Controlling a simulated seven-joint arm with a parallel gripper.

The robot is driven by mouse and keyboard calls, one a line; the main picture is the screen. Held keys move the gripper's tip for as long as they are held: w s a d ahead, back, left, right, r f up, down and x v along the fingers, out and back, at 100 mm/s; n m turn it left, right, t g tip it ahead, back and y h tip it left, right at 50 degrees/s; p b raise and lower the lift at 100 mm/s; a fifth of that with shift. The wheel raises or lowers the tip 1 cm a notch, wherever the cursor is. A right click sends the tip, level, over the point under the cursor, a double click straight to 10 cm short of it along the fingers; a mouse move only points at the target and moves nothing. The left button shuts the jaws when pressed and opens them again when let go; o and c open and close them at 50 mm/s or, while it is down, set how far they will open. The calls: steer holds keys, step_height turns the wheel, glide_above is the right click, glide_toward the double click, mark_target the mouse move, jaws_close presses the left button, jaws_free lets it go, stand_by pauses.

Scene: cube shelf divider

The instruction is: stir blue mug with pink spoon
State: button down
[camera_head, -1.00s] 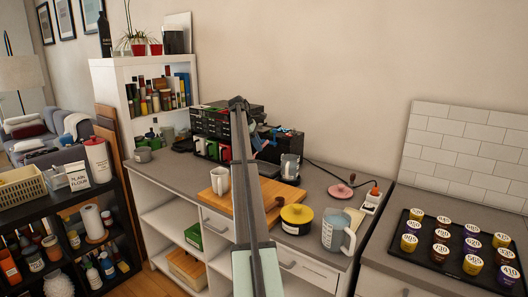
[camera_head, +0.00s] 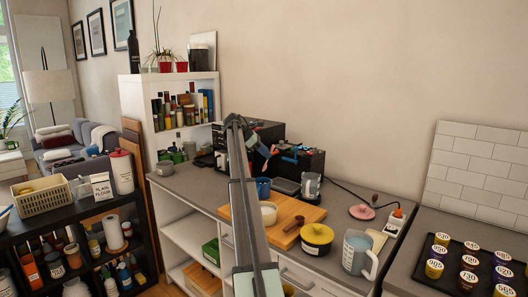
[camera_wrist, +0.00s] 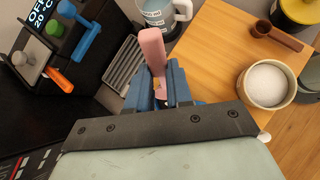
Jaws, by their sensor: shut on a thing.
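My gripper (camera_wrist: 158,95) is shut on the pink spoon (camera_wrist: 152,48) in the wrist view. The spoon's broad pink end sticks out past the gripper and its lower part is hidden.
A white-filled cup (camera_wrist: 267,84) and a brown scoop (camera_wrist: 272,36) are on the wooden board (camera_wrist: 215,50). A coffee machine (camera_head: 300,155) stands behind. A yellow pot (camera_head: 317,238) and a measuring jug (camera_head: 357,252) stand to the right, with a pink disc (camera_head: 361,212) beyond.

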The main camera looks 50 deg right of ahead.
steer(key=shift+s+d+f, duration=0.25)
steer(key=shift+s+f, duration=0.2)
steer(key=shift+f, duration=0.4)
steer(key=shift+s+d+f, duration=0.25)
steer(key=shift+s+f, duration=0.2)
steer(key=shift+f, duration=0.35)
steer(key=shift+w+a+f, duration=0.3)
steer(key=shift+w+f, duration=0.2)
steer(key=shift+f, duration=0.8)
steer(key=shift+w+a+f, duration=0.25)
steer(key=shift+w+f, duration=0.25)
steer(key=shift+f, duration=0.8)
steer(key=shift+w+a+f, duration=0.3)
steer(key=shift+w+f, duration=0.2)
steer(key=shift+f, duration=0.8)
steer(key=shift+d, duration=0.1)
